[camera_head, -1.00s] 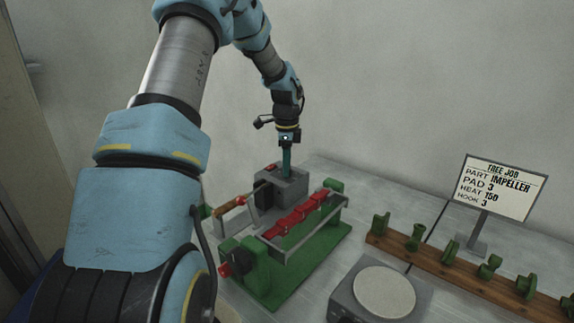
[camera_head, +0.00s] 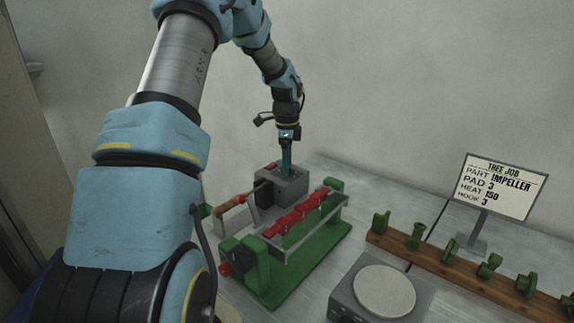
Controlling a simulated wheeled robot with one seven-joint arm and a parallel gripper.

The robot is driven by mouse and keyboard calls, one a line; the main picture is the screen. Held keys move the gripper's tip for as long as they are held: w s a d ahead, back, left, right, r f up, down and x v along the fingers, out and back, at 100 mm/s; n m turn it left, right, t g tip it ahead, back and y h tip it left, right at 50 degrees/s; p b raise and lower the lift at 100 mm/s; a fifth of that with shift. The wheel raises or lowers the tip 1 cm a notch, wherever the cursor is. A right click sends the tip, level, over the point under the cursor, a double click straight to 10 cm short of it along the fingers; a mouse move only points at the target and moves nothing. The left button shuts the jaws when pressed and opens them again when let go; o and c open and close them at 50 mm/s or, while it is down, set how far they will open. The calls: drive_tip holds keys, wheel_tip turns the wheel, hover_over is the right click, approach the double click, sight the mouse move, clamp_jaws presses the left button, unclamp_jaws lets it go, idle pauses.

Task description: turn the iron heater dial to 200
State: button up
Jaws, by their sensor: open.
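The iron heater (camera_head: 290,189) is a grey box on the bench with a dark front and a small red part on its top left. My gripper (camera_head: 286,172) points straight down at the top of the heater, its teal fingers at or just above the surface. It is open. The heater's dial is not visible; the fingers cover part of the top, so I cannot tell whether they are around it or touching it. A sign (camera_head: 499,187) reads "TREE JOB", part IMPELLER, pad 3, heat 150, hook 3.
An iron with a wooden handle (camera_head: 230,206) lies left of the heater. A green stand (camera_head: 312,262) with red pieces (camera_head: 300,221) stands in front. A grey unit with a round pale plate (camera_head: 384,291) is at front right. A wooden rail (camera_head: 450,266) carries several green parts.

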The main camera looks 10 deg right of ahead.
wheel_tip(320, 180, up, 10)
drive_tip(key=b, duration=0.2)
drive_tip(key=shift+s+r, duration=0.25)
